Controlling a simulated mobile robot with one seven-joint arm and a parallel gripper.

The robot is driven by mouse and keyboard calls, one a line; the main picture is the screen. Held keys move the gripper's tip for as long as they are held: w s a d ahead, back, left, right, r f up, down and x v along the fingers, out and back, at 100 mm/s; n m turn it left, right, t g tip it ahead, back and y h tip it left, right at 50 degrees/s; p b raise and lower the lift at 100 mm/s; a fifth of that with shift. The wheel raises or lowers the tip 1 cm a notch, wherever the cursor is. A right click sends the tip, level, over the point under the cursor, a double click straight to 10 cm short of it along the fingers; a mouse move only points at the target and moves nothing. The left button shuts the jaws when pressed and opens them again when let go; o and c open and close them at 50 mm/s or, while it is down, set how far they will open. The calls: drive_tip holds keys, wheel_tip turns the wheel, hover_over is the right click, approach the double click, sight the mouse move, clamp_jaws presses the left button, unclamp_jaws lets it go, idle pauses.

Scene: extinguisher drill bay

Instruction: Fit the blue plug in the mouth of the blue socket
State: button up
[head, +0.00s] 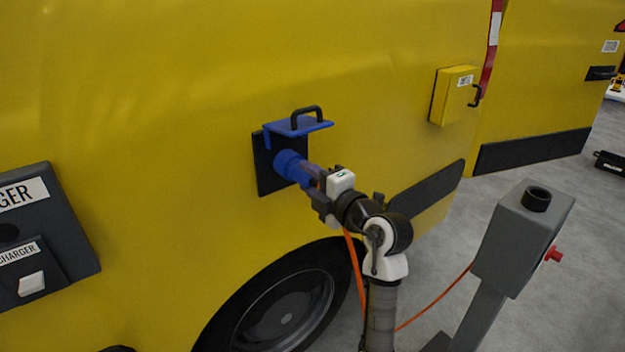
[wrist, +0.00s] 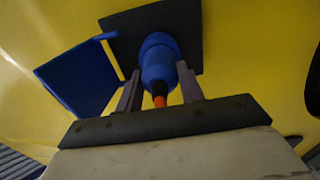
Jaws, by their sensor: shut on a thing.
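The blue socket (head: 284,160) sits on a black square plate on the yellow vehicle side, under a raised blue flap. The socket also shows in the wrist view (wrist: 159,42), at the top centre. My gripper (head: 311,180) is shut on the blue plug (wrist: 158,73), with one finger on each side of it in the wrist view. The plug points at the socket and is in line with its mouth. Its front end meets the socket with no visible gap; how deep it sits I cannot tell. An orange cable (wrist: 159,101) leaves the plug's rear.
The blue flap (head: 300,126) with a black handle stands out just above my gripper. A yellow box (head: 453,95) is to the right on the vehicle. A grey post (head: 522,240) stands at the lower right. A dark charger box (head: 45,225) is at the left.

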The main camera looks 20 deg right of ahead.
drive_tip(key=o, duration=1.2)
drive_tip(key=shift+c, duration=0.2)
